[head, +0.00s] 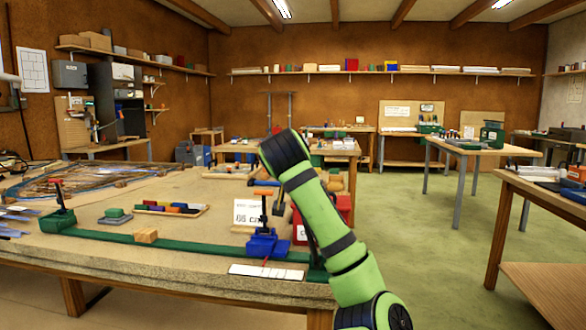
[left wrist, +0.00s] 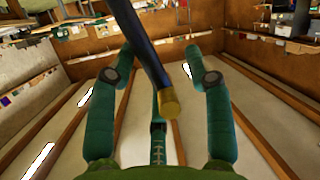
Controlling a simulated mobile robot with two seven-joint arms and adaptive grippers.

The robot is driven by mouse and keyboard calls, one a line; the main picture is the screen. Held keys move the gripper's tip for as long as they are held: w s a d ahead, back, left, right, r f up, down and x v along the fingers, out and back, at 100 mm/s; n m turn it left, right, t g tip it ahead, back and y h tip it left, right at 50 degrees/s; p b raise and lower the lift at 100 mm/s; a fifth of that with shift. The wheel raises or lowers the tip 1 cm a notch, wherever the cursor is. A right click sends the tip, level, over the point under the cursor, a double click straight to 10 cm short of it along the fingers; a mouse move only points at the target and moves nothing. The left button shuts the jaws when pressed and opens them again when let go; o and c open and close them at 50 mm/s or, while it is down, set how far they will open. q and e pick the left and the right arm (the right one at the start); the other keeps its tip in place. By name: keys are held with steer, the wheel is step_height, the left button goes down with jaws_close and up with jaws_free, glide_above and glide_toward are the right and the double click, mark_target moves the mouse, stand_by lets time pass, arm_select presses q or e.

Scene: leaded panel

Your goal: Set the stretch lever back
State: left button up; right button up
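In the left wrist view my left gripper (left wrist: 158,58) is open, with its two teal fingers wide apart. A dark blue rod with a yellow end (left wrist: 168,102) runs between the fingers; I cannot tell whether either finger touches it. It looks like the lever. In the head view a long green rail (head: 195,244) lies along the bench's front edge. A blue block with an upright red-topped handle (head: 264,242) stands near its right end. A green clamp (head: 58,220) stands at its left end. A green arm of mine covers the rail's right end, and no gripper shows there.
The workbench (head: 185,265) carries a small wooden block (head: 146,236), a tray of coloured pieces (head: 170,209), a white sign (head: 247,212) and a red box (head: 344,208). Another table (head: 545,192) stands at the right. Green floor (head: 430,240) lies open between them.

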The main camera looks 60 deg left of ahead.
arm_select(q)
steer(key=v, duration=1.2)
steer(key=shift+f, duration=0.1)
